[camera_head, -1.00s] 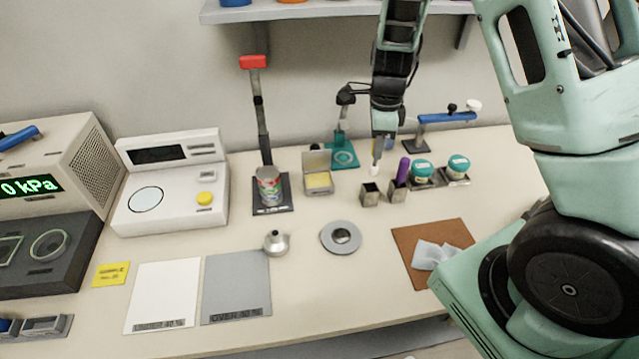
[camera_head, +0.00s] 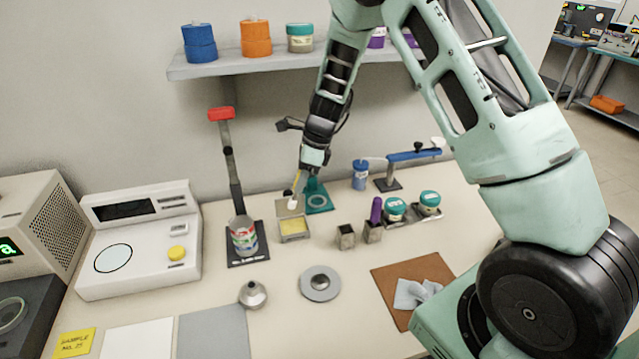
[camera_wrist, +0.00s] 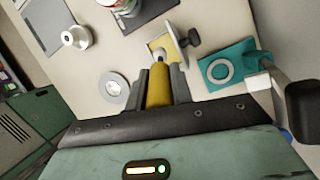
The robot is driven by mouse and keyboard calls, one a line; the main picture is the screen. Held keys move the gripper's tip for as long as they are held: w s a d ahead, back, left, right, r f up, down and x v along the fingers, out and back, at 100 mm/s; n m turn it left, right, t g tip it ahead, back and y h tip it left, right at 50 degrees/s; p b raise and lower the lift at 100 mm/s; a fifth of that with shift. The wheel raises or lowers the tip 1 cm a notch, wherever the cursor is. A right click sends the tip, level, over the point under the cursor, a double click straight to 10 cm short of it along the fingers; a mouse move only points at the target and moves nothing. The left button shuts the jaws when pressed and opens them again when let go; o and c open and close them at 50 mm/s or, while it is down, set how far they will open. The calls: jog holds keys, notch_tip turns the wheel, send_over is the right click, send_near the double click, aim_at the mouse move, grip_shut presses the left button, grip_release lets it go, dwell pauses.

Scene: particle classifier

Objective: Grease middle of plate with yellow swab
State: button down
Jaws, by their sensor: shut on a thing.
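My gripper (camera_head: 301,175) is shut on the yellow swab (camera_head: 297,184), which points downward with its white tip low. In the wrist view the yellow swab (camera_wrist: 158,86) lies between my fingers (camera_wrist: 161,84). Its tip appears over or close to the open box of yellow grease (camera_head: 294,226); I cannot tell whether they touch. The box also shows in the wrist view (camera_wrist: 154,44), partly hidden by the swab. The round grey plate (camera_head: 309,291), with a raised metal middle, lies on the table in front of the box, and at left in the wrist view (camera_wrist: 107,91).
A teal stand (camera_head: 319,203) is just behind the box. A dark square holder (camera_head: 346,238) and one with a purple swab (camera_head: 375,213) stand to the right. A can (camera_head: 243,238) and red-handled press (camera_head: 222,114) are left. A metal funnel-like piece (camera_head: 252,295) sits near the plate.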

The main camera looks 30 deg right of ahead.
notch_tip(320, 180, down, 6)
jog(key=b, duration=0.5)
jog(key=shift+s+f, duration=0.1)
jog(key=shift+f, duration=0.45)
dwell(2.5)
notch_tip(320, 180, up, 7)
jog(key=p, duration=0.6)
jog(key=shift+r, duration=0.1)
dwell(0.9)
